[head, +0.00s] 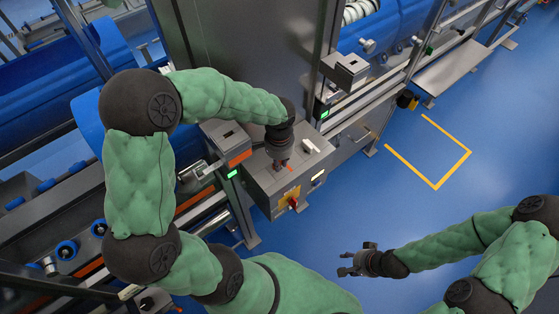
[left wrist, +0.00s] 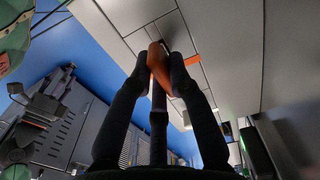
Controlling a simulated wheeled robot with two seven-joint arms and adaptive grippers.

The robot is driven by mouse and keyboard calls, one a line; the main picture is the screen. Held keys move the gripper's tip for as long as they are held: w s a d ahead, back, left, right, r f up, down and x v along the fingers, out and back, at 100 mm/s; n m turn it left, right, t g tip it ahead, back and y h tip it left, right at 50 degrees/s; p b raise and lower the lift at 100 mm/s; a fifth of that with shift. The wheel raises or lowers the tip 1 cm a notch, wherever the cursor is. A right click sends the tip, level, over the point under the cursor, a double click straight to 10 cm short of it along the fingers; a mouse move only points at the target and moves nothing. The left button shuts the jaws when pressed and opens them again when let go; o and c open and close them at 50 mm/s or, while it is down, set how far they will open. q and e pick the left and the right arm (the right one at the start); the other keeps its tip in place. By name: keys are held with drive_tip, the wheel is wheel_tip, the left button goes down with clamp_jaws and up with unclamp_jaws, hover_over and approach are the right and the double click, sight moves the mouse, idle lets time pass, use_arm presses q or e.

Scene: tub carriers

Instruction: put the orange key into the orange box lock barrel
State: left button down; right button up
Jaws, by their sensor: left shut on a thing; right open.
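My left gripper (head: 281,165) points down at the top of a grey box (head: 262,188) in the head view. In the left wrist view, its two dark fingers (left wrist: 158,65) are shut on the orange key (left wrist: 156,60). The key's far end is close to the pale panelled surface; I cannot tell whether it touches. A small orange mark (left wrist: 193,60) shows on that surface, right of the key. The lock barrel cannot be made out clearly behind the key and fingers. My right gripper (head: 345,264) is open and empty over the blue floor.
The box front carries a yellow plate with a red knob (head: 292,203). A smaller grey box with an orange stripe (head: 228,141) stands to its left. A tall grey cabinet (head: 250,45) rises behind. The blue floor (head: 400,215) at right is clear, with yellow markings.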

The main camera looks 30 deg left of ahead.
use_arm(q)
drive_tip(key=shift+f+b, duration=0.5)
drive_tip(key=shift+f, duration=0.25)
drive_tip(key=c, duration=1.1)
unclamp_jaws()
wheel_tip(320, 180, up, 8)
drive_tip(key=shift+f, duration=0.25)
drive_tip(key=shift+d, duration=0.1)
